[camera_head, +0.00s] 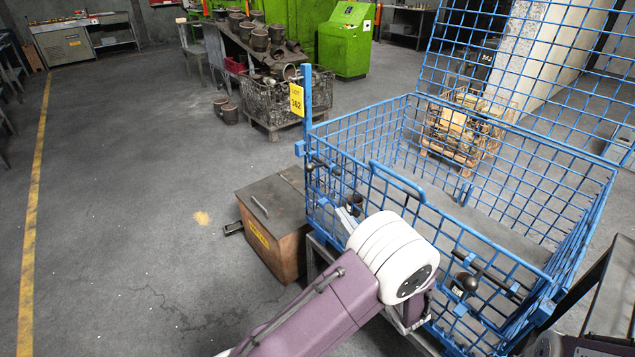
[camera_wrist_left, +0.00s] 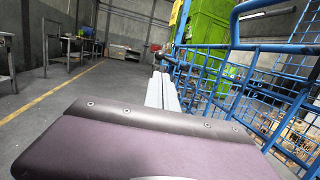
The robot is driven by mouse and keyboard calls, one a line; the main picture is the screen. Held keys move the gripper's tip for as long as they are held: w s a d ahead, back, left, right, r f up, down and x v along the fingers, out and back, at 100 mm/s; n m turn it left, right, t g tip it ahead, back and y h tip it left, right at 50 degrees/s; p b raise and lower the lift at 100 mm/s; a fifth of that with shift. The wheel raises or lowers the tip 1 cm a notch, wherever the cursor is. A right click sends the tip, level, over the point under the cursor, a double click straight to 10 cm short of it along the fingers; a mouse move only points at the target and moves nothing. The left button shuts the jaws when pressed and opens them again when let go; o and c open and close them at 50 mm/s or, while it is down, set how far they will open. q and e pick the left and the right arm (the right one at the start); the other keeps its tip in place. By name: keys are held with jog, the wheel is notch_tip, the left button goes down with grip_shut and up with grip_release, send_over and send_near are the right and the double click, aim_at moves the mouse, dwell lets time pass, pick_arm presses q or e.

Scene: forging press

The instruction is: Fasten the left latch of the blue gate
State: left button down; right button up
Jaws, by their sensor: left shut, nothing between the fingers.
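The blue gate (camera_head: 420,226) is the front mesh panel of a blue wire cage, with a looped handle (camera_head: 397,181) on its top edge. Its left latch (camera_head: 320,164) is a dark handle and bar near the left corner post. I cannot tell the bolt's position. A right latch (camera_head: 467,281) with a dark knob sits at the gate's other end. My left gripper (camera_head: 346,214) is shut and empty, in front of the gate, below and right of the left latch. Its pale fingers (camera_wrist_left: 162,92) also show in the left wrist view beside the blue mesh (camera_wrist_left: 250,98). My right gripper is not in view.
A brown box (camera_head: 272,220) stands on the floor left of the cage. A yellow lot sign (camera_head: 297,99) hangs on the corner post. The raised blue mesh panel (camera_head: 535,60) stands at the back. Open floor (camera_head: 120,200) lies to the left.

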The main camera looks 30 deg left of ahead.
aim_at(307, 171)
pick_arm(q)
jog(key=b+x, duration=0.1)
jog(key=x, duration=1.3)
jog(key=a, duration=0.1)
jog(key=w+a, duration=0.1)
jog(key=a, duration=0.2)
jog(key=shift+w+a, duration=0.1)
jog(key=shift+w, duration=0.25)
jog(key=shift+r, duration=0.2)
